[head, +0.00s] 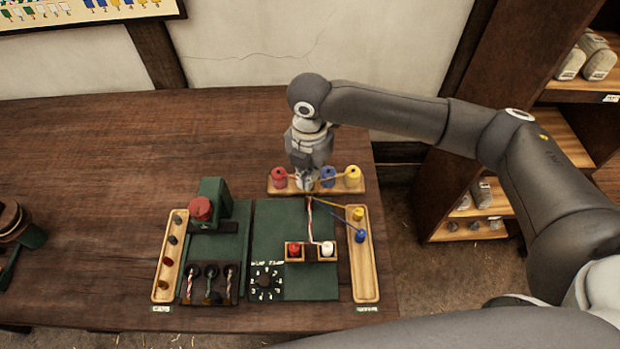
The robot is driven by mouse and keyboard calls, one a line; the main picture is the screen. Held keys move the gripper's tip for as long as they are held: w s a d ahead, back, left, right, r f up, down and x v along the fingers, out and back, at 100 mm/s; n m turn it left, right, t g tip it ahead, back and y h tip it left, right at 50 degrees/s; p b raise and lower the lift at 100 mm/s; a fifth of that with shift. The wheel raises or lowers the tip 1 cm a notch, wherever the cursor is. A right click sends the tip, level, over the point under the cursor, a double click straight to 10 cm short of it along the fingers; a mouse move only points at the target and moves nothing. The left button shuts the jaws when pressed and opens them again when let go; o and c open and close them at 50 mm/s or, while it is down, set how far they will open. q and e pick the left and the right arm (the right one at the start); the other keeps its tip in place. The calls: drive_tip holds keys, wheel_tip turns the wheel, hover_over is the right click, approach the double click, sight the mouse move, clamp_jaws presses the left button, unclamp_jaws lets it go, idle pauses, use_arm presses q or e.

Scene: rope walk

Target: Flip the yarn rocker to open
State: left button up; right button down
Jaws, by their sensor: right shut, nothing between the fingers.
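My right gripper (307,182) points down at the back of the green rope machine (262,222), shut and empty. It is in front of the middle of the wooden spool rack (320,187). The rack holds a red spool (280,178), a blue spool (328,177) and a yellow spool (352,176). I cannot make out the yarn rocker for certain; the gripper and wrist cover the area where the yarns meet. I cannot tell whether the fingertips touch anything. My left gripper is out of view.
A wooden tray (364,282) at the right holds a yellow and a blue piece. Small boxes (294,260) with red and white tops sit on the machine, near a black dial (266,281). A red knob (201,208) and a caps tray (163,283) are at left.

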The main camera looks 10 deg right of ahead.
idle(0.5)
drive_tip(key=shift+f+b, duration=0.5)
drive_tip(key=shift+f, duration=0.85)
drive_tip(key=shift+r, duration=0.1)
wheel_tip(320, 180, up, 8)
drive_tip(key=p, duration=0.8)
drive_tip(key=shift+p, duration=0.35)
drive_tip(key=shift+s, duration=0.1)
